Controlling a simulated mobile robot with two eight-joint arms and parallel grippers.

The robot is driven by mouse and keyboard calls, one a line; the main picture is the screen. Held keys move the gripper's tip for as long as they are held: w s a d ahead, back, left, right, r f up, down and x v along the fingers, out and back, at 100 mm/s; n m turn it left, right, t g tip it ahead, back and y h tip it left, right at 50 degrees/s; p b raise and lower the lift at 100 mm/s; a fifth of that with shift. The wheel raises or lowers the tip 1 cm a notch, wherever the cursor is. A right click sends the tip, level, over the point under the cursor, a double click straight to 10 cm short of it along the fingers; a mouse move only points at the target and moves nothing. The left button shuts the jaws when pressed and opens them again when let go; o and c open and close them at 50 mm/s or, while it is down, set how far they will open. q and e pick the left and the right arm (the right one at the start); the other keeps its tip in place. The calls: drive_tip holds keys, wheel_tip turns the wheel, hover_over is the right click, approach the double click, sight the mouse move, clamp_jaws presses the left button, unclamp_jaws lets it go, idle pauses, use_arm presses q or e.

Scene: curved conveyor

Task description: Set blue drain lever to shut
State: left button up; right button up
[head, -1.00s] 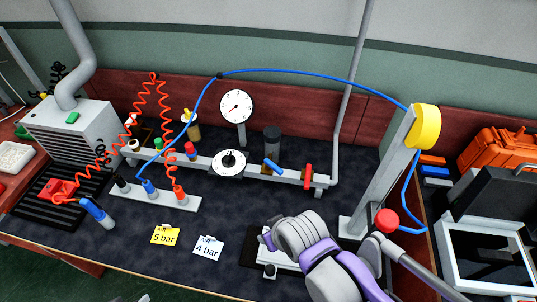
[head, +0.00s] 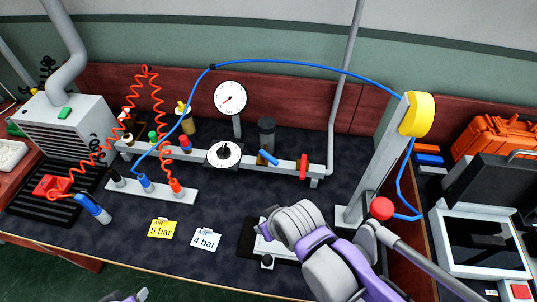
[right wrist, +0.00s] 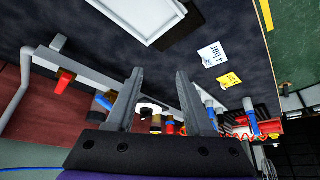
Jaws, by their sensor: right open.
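The blue drain lever (head: 268,158) is a small blue handle on the grey pipe rail (head: 285,165). In the head view it slants down to the right. In the right wrist view the blue lever (right wrist: 103,102) shows just left of the left finger, partly hidden. My right gripper (right wrist: 158,90) is open with nothing between its fingers. It is in front of the rail, apart from the lever; in the head view my own wrist hides its fingers. Only a sliver of my left arm shows at the bottom edge, with no fingers visible.
A red handle (head: 303,167) sits right of the lever, and a round dial (head: 223,154) sits left. A gauge (head: 230,98) stands behind. A post with a yellow reel (head: 417,115) stands right. Yellow (head: 162,229) and white (head: 206,239) cards lie in front. Dark mat between is clear.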

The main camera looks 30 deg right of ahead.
wheel_tip(320, 180, up, 6)
drive_tip(key=n+g, duration=0.3)
drive_tip(key=g, duration=0.2)
hover_over(266, 154)
wheel_tip(266, 154, down, 10)
drive_tip(key=shift+r, duration=0.1)
clamp_jaws()
idle(1.1)
